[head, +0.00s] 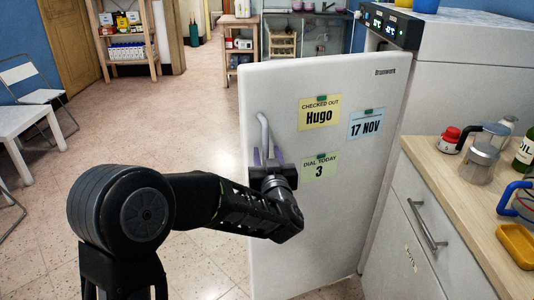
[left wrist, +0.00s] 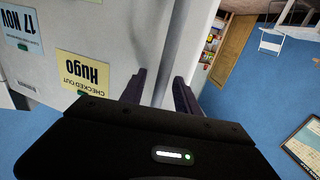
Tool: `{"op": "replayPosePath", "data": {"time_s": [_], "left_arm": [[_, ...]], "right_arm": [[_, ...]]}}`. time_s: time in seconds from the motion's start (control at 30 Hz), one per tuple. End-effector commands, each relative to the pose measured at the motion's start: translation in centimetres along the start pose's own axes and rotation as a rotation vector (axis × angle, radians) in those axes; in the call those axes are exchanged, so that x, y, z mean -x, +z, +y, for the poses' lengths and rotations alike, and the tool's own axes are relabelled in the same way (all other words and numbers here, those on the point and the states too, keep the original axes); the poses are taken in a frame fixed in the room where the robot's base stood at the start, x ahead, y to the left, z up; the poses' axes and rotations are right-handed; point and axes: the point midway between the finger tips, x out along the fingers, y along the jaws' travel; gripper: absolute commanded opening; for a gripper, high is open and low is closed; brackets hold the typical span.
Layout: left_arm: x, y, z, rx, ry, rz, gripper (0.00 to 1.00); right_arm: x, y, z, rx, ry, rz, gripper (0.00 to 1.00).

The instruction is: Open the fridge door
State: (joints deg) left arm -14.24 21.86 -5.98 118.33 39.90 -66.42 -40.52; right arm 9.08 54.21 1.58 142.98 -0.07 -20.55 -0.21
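The white fridge door (head: 340,110) stands swung out from the fridge front, its outer face with the paper notes towards me. Its grey upright handle (head: 264,130) is near the door's left edge. My left gripper (head: 268,157) is at the lower part of the handle, one purple finger on each side of it. In the left wrist view the handle (left wrist: 176,45) runs between the two fingers (left wrist: 160,82), which stand apart with some gap showing; firm contact cannot be seen. The fridge's inside is hidden behind the door. My right gripper is not in view.
The fridge body (head: 470,48) and a wooden counter (head: 440,178) with a moka pot (head: 482,163), a red-capped jar (head: 449,140) and a yellow dish (head: 517,246) are on the right. A white table (head: 22,118) stands at left. The tiled floor left of the door is clear.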

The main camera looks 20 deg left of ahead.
Motion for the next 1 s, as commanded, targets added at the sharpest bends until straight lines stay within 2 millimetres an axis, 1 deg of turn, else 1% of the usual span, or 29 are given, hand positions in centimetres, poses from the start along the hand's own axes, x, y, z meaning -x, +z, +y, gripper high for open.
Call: {"op": "replayPosePath", "data": {"time_s": [0.3, 0.43, 0.57, 1.0], "left_arm": [[5.1, 0.0, 0.1, 0.001, 0.004, 0.000, 0.38], [6.5, 0.0, 0.1, 0.001, 0.003, 0.000, 0.38], [6.9, 0.0, 0.1, 0.000, 0.002, 0.001, 0.38], [6.8, 0.0, 0.1, 0.008, 0.002, 0.000, 0.38]], "right_arm": [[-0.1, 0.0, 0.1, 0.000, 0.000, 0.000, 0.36], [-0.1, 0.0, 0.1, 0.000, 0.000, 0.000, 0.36], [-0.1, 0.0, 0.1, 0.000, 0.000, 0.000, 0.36], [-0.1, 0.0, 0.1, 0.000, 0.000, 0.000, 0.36]]}}
